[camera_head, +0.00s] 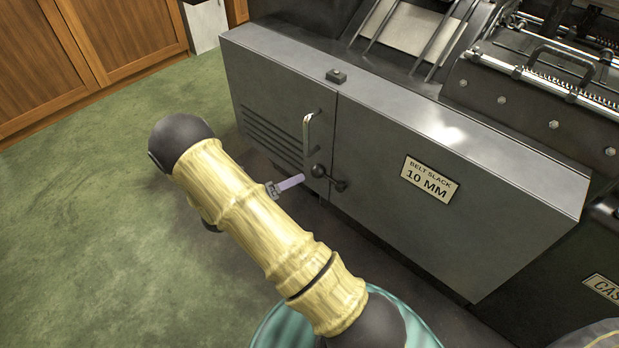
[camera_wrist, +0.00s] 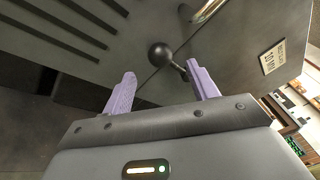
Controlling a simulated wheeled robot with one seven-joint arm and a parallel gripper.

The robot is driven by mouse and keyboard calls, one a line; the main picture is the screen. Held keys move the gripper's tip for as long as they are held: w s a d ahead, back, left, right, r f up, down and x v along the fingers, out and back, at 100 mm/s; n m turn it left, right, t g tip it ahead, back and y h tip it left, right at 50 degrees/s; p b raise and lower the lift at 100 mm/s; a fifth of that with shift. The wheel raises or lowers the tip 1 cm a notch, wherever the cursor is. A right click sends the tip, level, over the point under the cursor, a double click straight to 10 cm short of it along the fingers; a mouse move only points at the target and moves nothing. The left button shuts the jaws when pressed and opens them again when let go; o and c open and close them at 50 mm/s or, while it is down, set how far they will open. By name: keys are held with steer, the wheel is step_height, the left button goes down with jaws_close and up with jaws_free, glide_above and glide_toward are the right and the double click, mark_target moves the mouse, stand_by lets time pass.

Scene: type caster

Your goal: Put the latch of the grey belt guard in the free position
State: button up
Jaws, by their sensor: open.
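The grey belt guard (camera_head: 265,95) is a long metal cabinet front with a vertical seam. Its latch (camera_head: 318,171) is a black ball on a short lever, low beside the seam. The lever runs left and slightly up from its pivot on the right panel, so the ball lies over the left, louvred door. In the wrist view the latch ball (camera_wrist: 160,53) shows between and just beyond the purple fingertips; the right finger hides part of the pivot. My gripper (camera_head: 290,182) is open and empty, in front of and left of the ball; it also shows in the wrist view (camera_wrist: 162,75).
A bright vertical handle (camera_head: 308,134) stands out from the louvred door just above the latch. A "BELT SLACK 10 MM" plate (camera_head: 428,178) is on the right panel. Green floor (camera_head: 90,200) is clear to the left, with wooden cabinets (camera_head: 100,45) behind.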

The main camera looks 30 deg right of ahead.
mark_target(328, 178)
steer(key=d+b, duration=0.1)
steer(key=d, duration=0.2)
steer(key=d+b, duration=0.1)
steer(key=d, duration=0.2)
steer(key=shift+w, duration=0.2)
jaws_close()
